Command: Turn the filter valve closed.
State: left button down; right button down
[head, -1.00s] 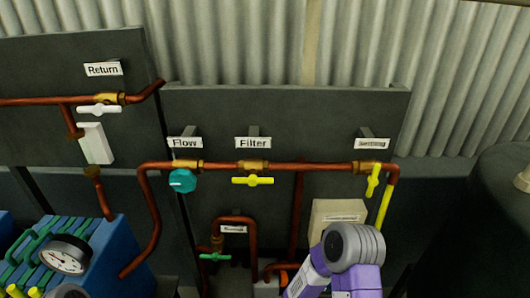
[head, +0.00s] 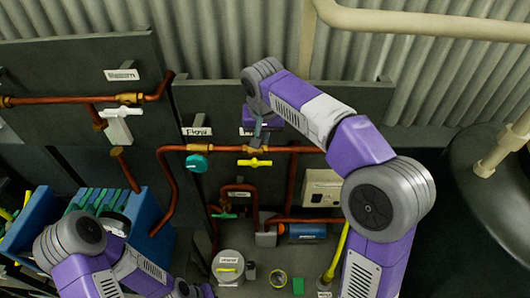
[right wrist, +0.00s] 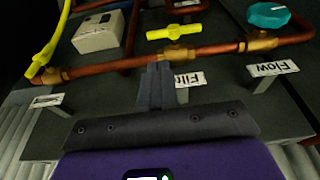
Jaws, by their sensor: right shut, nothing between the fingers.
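The filter valve has a yellow bar handle (head: 254,162), lying roughly parallel to the copper pipe just below its brass body. The handle also shows in the right wrist view (right wrist: 174,33), top middle. My right gripper (head: 257,131) is shut and empty, in front of the Filter sign and above the valve. In the right wrist view its closed fingertips (right wrist: 156,72) point toward the pipe and partly cover the Filter sign (right wrist: 190,80). The fingers look apart from the handle.
The teal flow valve knob (head: 197,163) is left of the filter valve on the same copper pipe (head: 300,150). A beige box (head: 322,188) is at lower right. A large dark tank (head: 480,200) stands at right.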

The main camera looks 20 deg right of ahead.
aim_at(265, 162)
jog(key=x, duration=1.3)
jog(key=shift+s+d+p, duration=0.1)
jog(key=shift+d+p, duration=0.15)
jog(key=shift+p, duration=0.1)
jog(key=shift+d+y+b, duration=0.1)
jog(key=shift+y+b, duration=0.2)
jog(key=shift+b, duration=0.05)
